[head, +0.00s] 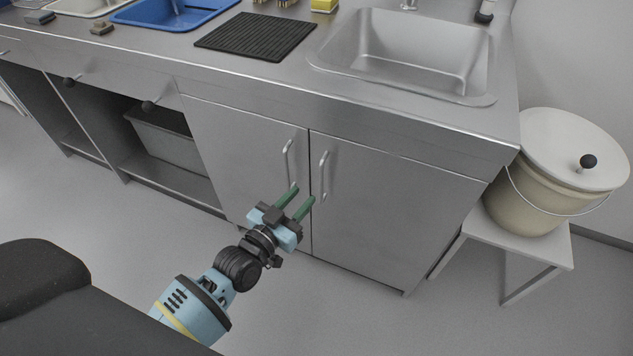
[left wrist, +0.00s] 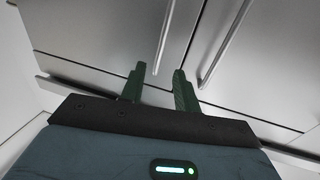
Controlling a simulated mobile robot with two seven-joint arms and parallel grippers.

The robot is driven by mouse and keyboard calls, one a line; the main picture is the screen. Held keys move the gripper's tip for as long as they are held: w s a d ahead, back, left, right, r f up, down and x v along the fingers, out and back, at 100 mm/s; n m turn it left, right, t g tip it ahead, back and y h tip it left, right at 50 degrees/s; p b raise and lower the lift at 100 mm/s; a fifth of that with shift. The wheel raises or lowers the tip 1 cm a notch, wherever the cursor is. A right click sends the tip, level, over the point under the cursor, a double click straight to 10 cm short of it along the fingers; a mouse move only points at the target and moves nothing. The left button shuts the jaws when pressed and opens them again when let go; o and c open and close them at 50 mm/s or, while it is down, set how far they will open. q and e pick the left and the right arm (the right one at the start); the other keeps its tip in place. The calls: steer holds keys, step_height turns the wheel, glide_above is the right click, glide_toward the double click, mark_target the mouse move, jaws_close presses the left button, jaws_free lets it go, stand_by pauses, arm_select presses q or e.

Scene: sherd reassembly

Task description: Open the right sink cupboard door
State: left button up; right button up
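The right sink cupboard door (head: 395,210) is a flat steel panel and is shut. Its upright bar handle (head: 323,174) is near its left edge; it also shows right of the fingers in the left wrist view (left wrist: 228,45). The left door (head: 245,165) is shut too, with its own bar handle (head: 288,160). My left gripper (head: 301,194) is open and empty, its green fingers pointing at the doors just below the handles. In the left wrist view its fingertips (left wrist: 159,68) are apart with nothing between them. My right gripper is not in view.
A lidded beige bucket (head: 530,190) stands on a low stool (head: 535,245) right of the cupboard. The counter above holds a sink (head: 410,50), a black drying mat (head: 256,36) and a blue tub (head: 175,12). Open shelves with a grey bin (head: 168,143) are on the left. The floor before the right door is clear.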

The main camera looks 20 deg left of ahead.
mark_target(320, 178)
arm_select(q)
steer(key=b+x, duration=0.1)
steer(key=x, duration=0.5)
steer(key=shift+w+d, duration=0.2)
steer(key=shift+w, duration=0.05)
jaws_close()
